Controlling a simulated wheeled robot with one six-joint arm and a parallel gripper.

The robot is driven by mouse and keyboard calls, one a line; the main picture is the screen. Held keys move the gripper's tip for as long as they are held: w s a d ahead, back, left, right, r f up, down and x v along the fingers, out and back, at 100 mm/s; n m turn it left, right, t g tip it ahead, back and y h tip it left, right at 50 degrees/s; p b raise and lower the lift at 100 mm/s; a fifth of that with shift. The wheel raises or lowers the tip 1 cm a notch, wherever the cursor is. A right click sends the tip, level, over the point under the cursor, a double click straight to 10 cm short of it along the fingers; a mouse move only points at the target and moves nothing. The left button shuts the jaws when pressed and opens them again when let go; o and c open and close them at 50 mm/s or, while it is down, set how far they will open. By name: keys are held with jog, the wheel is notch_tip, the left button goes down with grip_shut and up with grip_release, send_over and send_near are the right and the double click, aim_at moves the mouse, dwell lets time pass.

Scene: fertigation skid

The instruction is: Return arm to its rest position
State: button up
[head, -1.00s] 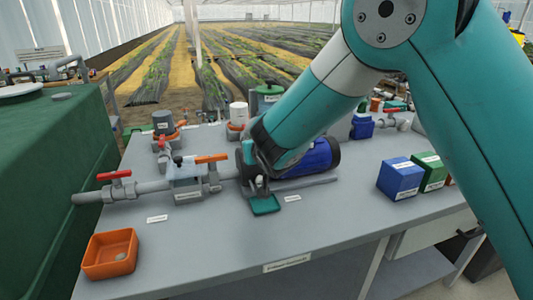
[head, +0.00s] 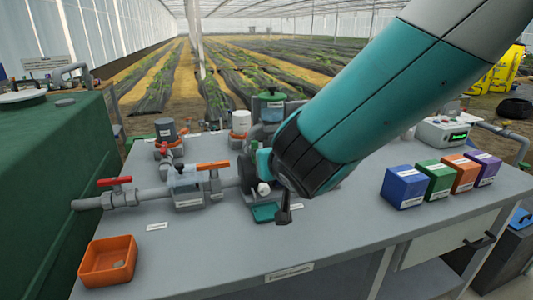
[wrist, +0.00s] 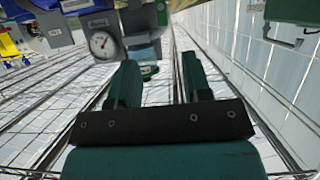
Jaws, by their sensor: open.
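My gripper shows in the wrist view (wrist: 158,85), with two dark green fingers held apart and nothing between them. In the head view the teal arm reaches down from the upper right, and its dark end (head: 284,208) is above the grey bench (head: 330,235), in front of the pipework. The fingers are hard to make out there. The arm hides part of the bench's middle and back.
An orange tray (head: 107,262) sits at the bench's front left. Pipes with a red-handled valve (head: 115,182) and an orange-handled valve (head: 213,166) run along the left. Several coloured boxes, including a blue one (head: 404,187), stand at right. A green tank (head: 50,180) borders the left.

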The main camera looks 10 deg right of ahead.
jog(key=s+d+r+n+g+y+p, duration=0.1)
jog(key=s+g, duration=0.3)
jog(key=s, duration=0.5)
jog(key=s+d+r+n+g+y+p, duration=0.1)
jog(key=s+r+g+p, duration=0.3)
jog(key=s, duration=0.5)
jog(key=s+d+r+n+g+p, duration=0.2)
jog(key=s+g, duration=0.3)
jog(key=s, duration=0.4)
jog(key=shift+s+d+r+n+y, duration=0.4)
jog(key=shift+d+r+n, duration=0.2)
jog(key=shift+n, duration=0.2)
jog(key=shift+w+a, duration=0.1)
jog(key=shift+a, duration=0.05)
